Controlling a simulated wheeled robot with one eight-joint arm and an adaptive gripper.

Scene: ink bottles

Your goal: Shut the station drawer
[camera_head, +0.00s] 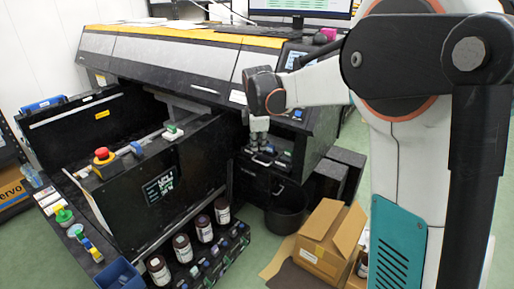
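My gripper (259,142) hangs below the end of my arm, pointing down, in the middle of the head view. It is small and dark here, and I cannot tell whether its fingers are open or shut. It is just above or touching a black drawer-like unit (252,184) at the printer's right front. Small blue and grey caps or bottles show at the top of this unit, by the fingertips. The unit appears to stick out from the printer body, but its full extent is hard to judge. My arm hides part of the printer's right side.
A large black printer (180,58) stands behind. Several dark bottles (182,247) stand at the front. A red emergency button (102,154) sits on the left panel.

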